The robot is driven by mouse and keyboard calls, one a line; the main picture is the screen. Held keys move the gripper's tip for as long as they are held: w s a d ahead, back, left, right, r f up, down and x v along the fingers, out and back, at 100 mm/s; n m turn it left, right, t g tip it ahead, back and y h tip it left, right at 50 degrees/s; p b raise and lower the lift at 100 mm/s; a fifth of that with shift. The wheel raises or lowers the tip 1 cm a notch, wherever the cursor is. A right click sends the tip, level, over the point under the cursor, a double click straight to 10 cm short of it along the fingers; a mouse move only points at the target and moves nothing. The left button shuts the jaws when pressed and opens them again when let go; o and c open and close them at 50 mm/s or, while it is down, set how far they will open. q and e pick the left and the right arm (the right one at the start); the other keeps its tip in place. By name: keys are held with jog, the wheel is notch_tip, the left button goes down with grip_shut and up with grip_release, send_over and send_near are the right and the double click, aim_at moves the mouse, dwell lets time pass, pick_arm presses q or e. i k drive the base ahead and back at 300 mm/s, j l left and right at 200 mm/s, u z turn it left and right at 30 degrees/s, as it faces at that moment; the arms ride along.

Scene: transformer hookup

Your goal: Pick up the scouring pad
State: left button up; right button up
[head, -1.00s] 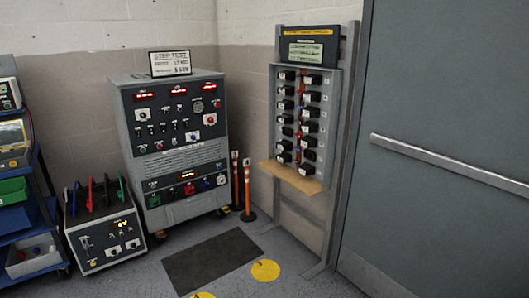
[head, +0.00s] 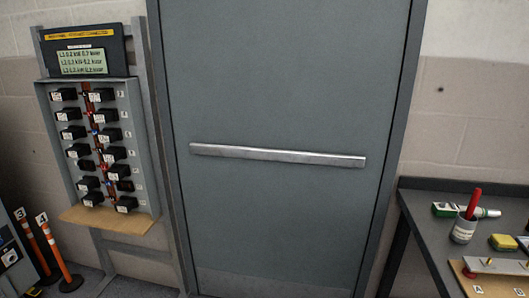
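A small yellow block with a darker edge (head: 503,242) lies on the dark workbench (head: 428,222) at the right of the head view. It looks like the scouring pad, but it is too small to be sure. Neither of my grippers is in view.
On the bench stand a grey cup with a red-handled tool (head: 463,230), a green and white tube (head: 466,210) and a board with a metal bar (head: 490,267). A grey door with a push bar (head: 278,155) fills the middle. A breaker panel (head: 98,145) and orange posts (head: 54,252) are left.

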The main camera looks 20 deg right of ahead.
aim_at(505, 242)
jog(key=i+z, duration=0.15)
jog(key=z, duration=0.25)
jog(key=i+z, duration=0.1)
jog(key=z, duration=0.35)
jog(key=i+z, duration=0.1)
jog(key=z, duration=0.3)
jog(key=i+j+z, duration=0.1)
jog(key=z, duration=0.35)
jog(key=i+j+z, duration=0.1)
jog(key=j+z, duration=0.15)
jog(key=z, duration=0.15)
jog(key=j+z, duration=0.15)
jog(key=z, duration=0.25)
jog(key=i, duration=0.05)
